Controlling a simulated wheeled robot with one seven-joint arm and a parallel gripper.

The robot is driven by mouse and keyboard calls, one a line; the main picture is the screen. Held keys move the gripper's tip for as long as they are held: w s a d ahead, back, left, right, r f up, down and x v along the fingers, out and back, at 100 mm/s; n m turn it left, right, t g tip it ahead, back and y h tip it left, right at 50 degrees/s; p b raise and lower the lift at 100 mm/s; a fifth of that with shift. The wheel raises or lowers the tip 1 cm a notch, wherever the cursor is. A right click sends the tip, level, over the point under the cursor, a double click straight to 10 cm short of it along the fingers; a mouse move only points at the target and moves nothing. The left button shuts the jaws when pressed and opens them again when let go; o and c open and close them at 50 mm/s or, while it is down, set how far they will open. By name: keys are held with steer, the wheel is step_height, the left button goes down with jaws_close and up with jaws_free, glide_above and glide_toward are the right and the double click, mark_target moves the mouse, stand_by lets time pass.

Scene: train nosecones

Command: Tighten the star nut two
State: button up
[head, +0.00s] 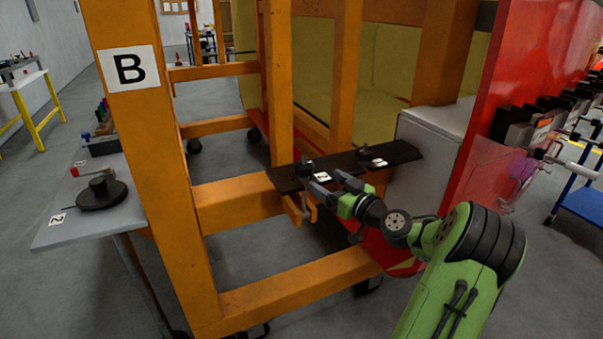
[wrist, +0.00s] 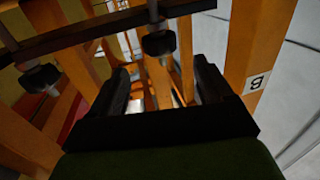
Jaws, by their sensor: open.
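Two dark star nuts on upright threaded rods show above a black plate (head: 345,166) that lies across the orange frame. The left star nut (head: 303,166) has a white label (head: 322,175) beside it; its number is too small to read surely. The right star nut (head: 362,151) has another white label (head: 380,162). My gripper (head: 325,184) is open, close in front of the left nut. In the wrist view, its dark fingers (wrist: 163,85) are spread, and the left nut (wrist: 160,43) appears between and beyond them, not gripped. The right nut (wrist: 42,78) is off to the side.
Orange frame posts (head: 145,130), one marked B, stand left of my arm. A lower beam (head: 290,290) crosses below. A red panel (head: 500,130) and a grey box (head: 432,135) are to the right. A grey table (head: 95,228) stands left.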

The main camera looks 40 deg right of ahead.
mark_target(310, 172)
steer(key=w, duration=1)
steer(key=shift+d, duration=0.3)
steer(key=c, duration=1)
